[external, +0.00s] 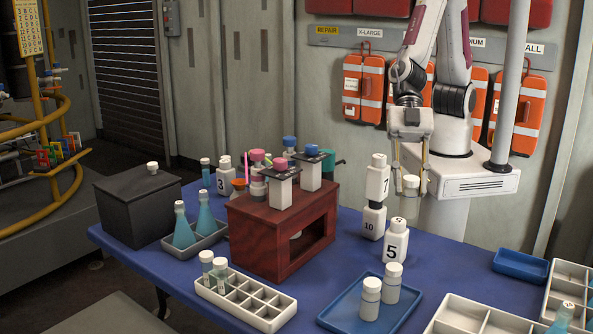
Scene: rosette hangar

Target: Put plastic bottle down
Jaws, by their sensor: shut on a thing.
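My gripper (411,174) points down near the right back part of the blue table. It is shut on a small white plastic bottle (410,188), held upright between the fingertips. The bottle appears to be above the table, just right of the stacked numbered bottles; its exact height cannot be told. The stack has bottle 7 (377,178) on top of bottle 10 (372,222). White bottle 5 (396,242) stands in front of and below my gripper in the picture.
A blue tray (345,317) holds two white bottles (371,299). A brown wooden stand (262,240) is at centre, with a white compartment rack (235,305) in front. A small empty blue tray (520,265) and white divided trays (470,318) are right. Bare blue tabletop (450,262) lies between.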

